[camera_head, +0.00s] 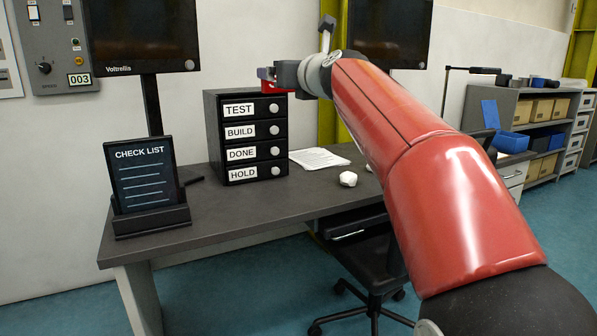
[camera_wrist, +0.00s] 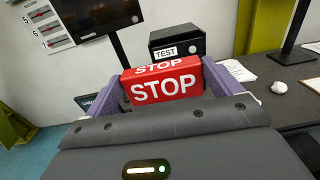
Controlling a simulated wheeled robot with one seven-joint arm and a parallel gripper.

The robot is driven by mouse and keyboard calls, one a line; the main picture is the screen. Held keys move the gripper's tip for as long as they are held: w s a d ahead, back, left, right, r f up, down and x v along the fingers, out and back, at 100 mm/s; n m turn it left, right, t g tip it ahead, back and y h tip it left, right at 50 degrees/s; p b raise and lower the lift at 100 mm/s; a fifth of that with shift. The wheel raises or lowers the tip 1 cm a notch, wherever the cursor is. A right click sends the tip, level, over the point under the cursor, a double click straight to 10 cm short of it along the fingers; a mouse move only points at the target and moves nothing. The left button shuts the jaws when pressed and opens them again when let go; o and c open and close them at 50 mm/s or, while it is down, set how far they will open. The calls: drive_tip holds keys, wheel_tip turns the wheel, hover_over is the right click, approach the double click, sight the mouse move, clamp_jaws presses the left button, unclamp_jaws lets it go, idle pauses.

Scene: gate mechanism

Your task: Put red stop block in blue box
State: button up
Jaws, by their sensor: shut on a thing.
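My gripper (camera_wrist: 163,88) is shut on the red stop block (camera_wrist: 165,88), which carries white STOP lettering and sits between the two purple-grey fingers in the wrist view. In the head view my gripper (camera_head: 267,79) is raised near the top of the black drawer unit, and a small red part of the block (camera_head: 275,87) shows below it. The arm hides much of the head view's right middle. Blue boxes stand at the right on the shelf unit: a box (camera_head: 510,142) low in front and an upright blue panel (camera_head: 490,114) that I cannot identify for sure.
The black drawer unit (camera_head: 215,140) with labels TEST, BUILD, DONE and HOLD stands on the grey desk (camera_head: 240,213). A check list stand (camera_head: 147,178), papers (camera_head: 318,158) and a white lump (camera_head: 348,179) are on the desk. Monitors (camera_head: 140,35) stand behind. A chair (camera_head: 365,255) is below.

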drive_tip(key=w+d+f+m+t+h, duration=0.1)
drive_tip(key=w+d+f+m+h, duration=0.15)
drive_tip(key=f, duration=0.65)
drive_tip(key=w+d+f+m+h, duration=0.1)
drive_tip(key=w+d+f+h, duration=0.25)
drive_tip(key=f, duration=0.45)
drive_tip(key=w+d+f+m+t+h, duration=0.15)
drive_tip(key=w+f, duration=0.25)
drive_tip(key=f, duration=0.5)
drive_tip(key=s+d+f+m+g+h, duration=0.1)
drive_tip(key=d+f+h, duration=0.15)
drive_tip(key=f, duration=0.45)
drive_tip(key=s+d+f+m+h, duration=0.1)
drive_tip(key=d+f, duration=0.2)
drive_tip(key=f, duration=0.4)
drive_tip(key=s+d+f+m+h, duration=0.15)
drive_tip(key=s+d+f, duration=0.25)
drive_tip(key=s+f, duration=1.2)
wheel_tip(320, 180, down, 9)
drive_tip(key=n+y, duration=0.3)
drive_tip(key=y, duration=0.2)
drive_tip(key=shift+w+d, duration=0.2)
drive_tip(key=shift+w, duration=0.15)
